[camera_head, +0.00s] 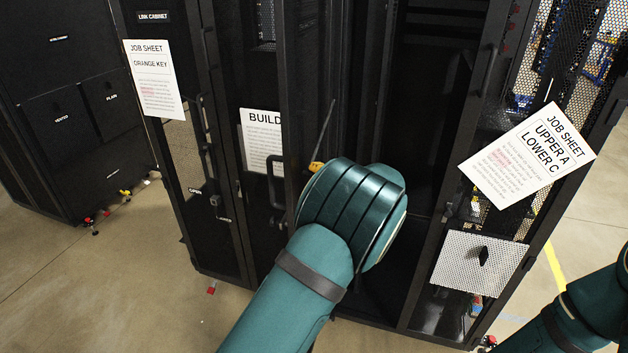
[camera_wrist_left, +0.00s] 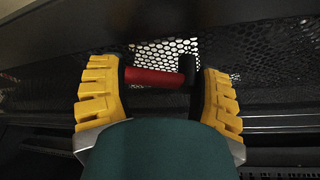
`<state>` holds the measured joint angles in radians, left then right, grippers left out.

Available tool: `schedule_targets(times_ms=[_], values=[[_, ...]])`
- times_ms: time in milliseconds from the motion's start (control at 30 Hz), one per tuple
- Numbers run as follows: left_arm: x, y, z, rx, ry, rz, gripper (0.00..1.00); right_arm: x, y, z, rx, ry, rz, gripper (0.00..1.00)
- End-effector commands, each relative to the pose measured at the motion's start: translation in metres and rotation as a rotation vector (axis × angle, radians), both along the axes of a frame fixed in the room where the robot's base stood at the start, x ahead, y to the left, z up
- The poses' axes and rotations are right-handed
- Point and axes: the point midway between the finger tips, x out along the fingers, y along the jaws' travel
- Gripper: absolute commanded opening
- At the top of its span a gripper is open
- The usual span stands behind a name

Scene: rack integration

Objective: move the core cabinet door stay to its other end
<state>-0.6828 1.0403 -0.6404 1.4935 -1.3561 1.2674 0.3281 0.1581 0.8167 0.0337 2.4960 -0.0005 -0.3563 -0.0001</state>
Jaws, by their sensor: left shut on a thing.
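In the left wrist view, a short red bar with a black end (camera_wrist_left: 152,78), seemingly the grip of the door stay, lies crosswise between the yellow fingers of my left gripper (camera_wrist_left: 163,82). The fingers are shut on it, one at each end. In the head view, my teal wrist hides the grip and most of the left gripper; only a yellow fingertip (camera_head: 316,166) shows, at the open middle cabinet. A thin light rod (camera_head: 325,133) rises from beside that fingertip. Where the stay's ends sit cannot be told. My right gripper is out of view; only its arm shows at lower right.
A door with a "BUILD" sheet (camera_head: 262,140) stands left of the wrist. The link cabinet (camera_head: 153,17) bears an orange key sheet (camera_head: 154,78). At right is a mesh door with a job sheet (camera_head: 528,155) and a white perforated panel (camera_head: 480,262). Floor is open at lower left.

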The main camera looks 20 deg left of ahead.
Motion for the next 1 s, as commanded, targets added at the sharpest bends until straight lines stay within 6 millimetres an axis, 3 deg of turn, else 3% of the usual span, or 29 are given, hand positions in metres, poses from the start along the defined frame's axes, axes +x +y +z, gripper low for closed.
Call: schedule_targets(times_ms=[33,400,933,967,1000], values=[[-0.0037,-0.0007,-0.0079,-0.009,0.045,0.003,0.32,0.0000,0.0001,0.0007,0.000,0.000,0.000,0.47],[-0.0077,-0.0005,-0.0063,-0.007,0.196,0.005,0.32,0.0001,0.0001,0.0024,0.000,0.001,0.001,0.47],[-0.0083,-0.0004,-0.0060,-0.007,0.220,0.006,0.33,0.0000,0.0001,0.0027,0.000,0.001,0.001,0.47],[-0.0083,-0.0004,-0.0060,-0.007,0.219,0.006,0.74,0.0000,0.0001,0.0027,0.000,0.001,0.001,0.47],[-0.0082,-0.0004,-0.0058,-0.006,0.219,0.006,0.88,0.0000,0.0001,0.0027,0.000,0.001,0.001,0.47]])
